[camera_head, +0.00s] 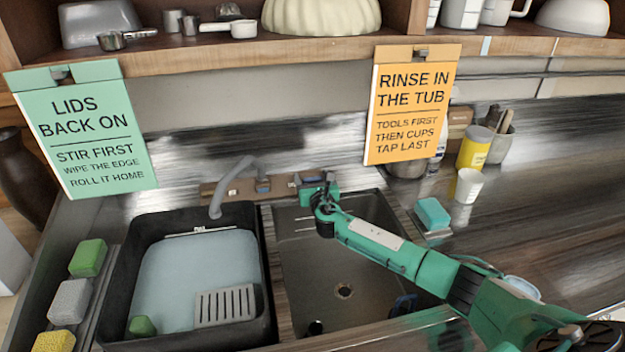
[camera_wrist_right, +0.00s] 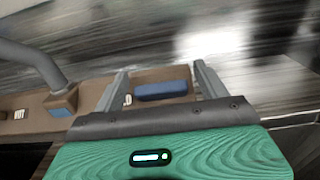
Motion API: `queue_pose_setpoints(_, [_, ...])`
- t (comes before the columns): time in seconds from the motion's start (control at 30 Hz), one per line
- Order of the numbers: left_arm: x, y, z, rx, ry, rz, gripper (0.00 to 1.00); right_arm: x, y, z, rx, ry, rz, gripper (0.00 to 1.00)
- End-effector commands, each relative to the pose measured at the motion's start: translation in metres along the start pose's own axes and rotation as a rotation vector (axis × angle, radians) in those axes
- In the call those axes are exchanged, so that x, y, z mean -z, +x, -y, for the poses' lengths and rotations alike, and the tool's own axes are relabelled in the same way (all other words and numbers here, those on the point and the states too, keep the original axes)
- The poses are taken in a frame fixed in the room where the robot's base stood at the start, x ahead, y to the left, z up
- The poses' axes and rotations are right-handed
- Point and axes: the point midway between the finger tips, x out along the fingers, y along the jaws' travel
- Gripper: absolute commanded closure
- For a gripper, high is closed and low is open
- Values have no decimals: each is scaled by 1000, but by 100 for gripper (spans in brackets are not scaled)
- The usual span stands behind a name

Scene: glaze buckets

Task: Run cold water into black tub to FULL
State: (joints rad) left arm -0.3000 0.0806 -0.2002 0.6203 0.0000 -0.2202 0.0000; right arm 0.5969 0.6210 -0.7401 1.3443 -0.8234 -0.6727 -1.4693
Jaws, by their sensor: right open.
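The black tub (camera_head: 258,240) sits in the left basin with pale blue water (camera_head: 195,265) in it. A white mark (camera_head: 200,230) is on its back inner wall, just above the water; its wording is too small to read. The grey spout (camera_head: 230,182) arches over the tub's back edge; I see no stream from it. My right gripper (camera_head: 312,181) is at the tap ledge behind the right basin. In the right wrist view its open fingers (camera_wrist_right: 160,72) stand either side of a blue tap handle (camera_wrist_right: 162,90), next to a partly hidden label ending in D.
A HOT label (camera_wrist_right: 19,115) is left of the spout base. A grey slotted piece (camera_head: 225,305) and a green object (camera_head: 142,326) are in the tub. The right basin (camera_head: 340,290) lies under my right arm. Sponges line the left edge. Two signs hang from the shelf (camera_head: 300,52).

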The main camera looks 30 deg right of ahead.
Motion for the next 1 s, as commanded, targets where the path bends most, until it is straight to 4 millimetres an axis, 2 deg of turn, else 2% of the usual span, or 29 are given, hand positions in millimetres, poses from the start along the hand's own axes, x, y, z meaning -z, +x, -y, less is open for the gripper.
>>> queue_pose_setpoints(0.07, [0, 0, 0, 0, 0, 0, 64, 0, 0, 0, 0, 0, 0, 25])
queue_pose_setpoints(0.3, [0, 0, -1, -1, 0, -1, 64, 0, 0, 0, 0, 0, 0, 70])
queue_pose_setpoints(0.53, [1, -3, -1, -1, 0, -1, 64, -1, 0, 1, -47, -37, 0, 70])
queue_pose_setpoints(1.0, [1, -2, -1, -1, -1, -1, 64, 1, 0, -1, -340, -253, 0, 70])
